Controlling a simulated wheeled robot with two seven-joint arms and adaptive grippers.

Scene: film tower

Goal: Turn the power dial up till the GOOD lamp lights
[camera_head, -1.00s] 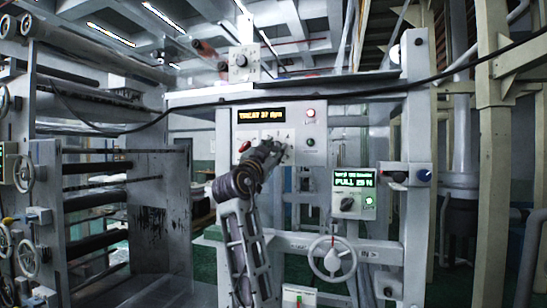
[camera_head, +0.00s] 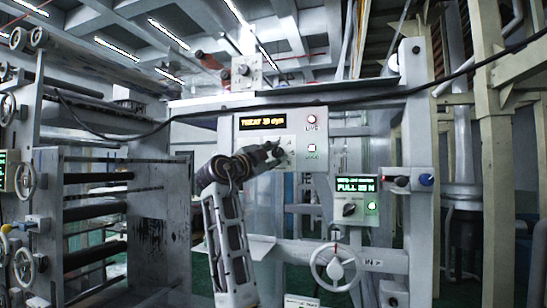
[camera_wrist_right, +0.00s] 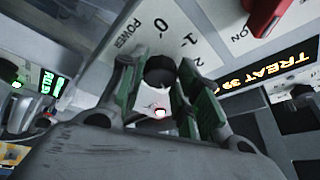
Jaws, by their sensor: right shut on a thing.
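The power dial (camera_wrist_right: 160,72) is a dark round knob on a white panel (camera_wrist_right: 105,14), with POWER and scale numbers printed beside it. My right gripper (camera_wrist_right: 162,95) is shut on the dial, a green-padded finger on each side. In the head view the right gripper (camera_head: 277,153) covers most of the dial. The display (camera_head: 263,122) above reads TREAT, with a number that looks like 39 dyn. My left gripper is not in view.
A second box (camera_head: 355,200) to the lower right has a green PULL display, a dark knob and a lit green lamp. A handwheel (camera_head: 335,267) is below it. A roller frame (camera_head: 95,200) stands at left. A black cable (camera_head: 440,80) crosses in front.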

